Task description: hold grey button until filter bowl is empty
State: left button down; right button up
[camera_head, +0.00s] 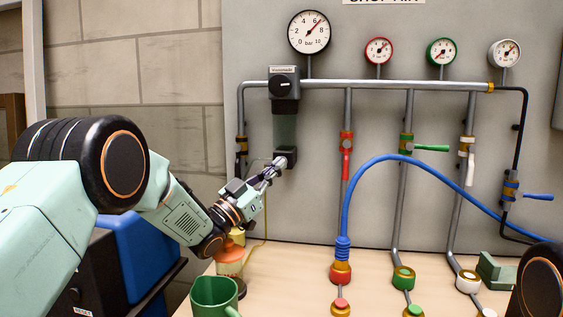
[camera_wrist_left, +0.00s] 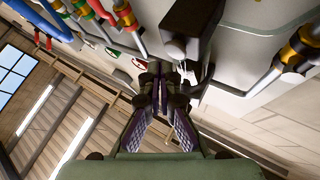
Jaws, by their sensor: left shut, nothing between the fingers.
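The filter unit hangs from the grey pipe on the panel, with a dark top block marked by a round dial. Its filter bowl (camera_head: 285,129) is a dark, greenish see-through cylinder; I cannot tell a liquid level in it. A black block (camera_head: 290,153) forms its lower end, also large in the left wrist view (camera_wrist_left: 196,30). My left gripper (camera_head: 278,163) is shut and empty, its tips at the lower left of that block, touching or very close. My right gripper is out of view.
A green mug (camera_head: 213,293) and an orange-and-cream oil can (camera_head: 230,257) stand on the bench below my left arm. A blue hose (camera_head: 365,174) arcs across the panel. Red (camera_head: 346,160), green (camera_head: 432,148) and white (camera_head: 470,170) valve handles are to the right.

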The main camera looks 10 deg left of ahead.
pick_arm(q)
jog(key=shift+s+p, duration=0.75)
jog(key=shift+s, duration=1.7)
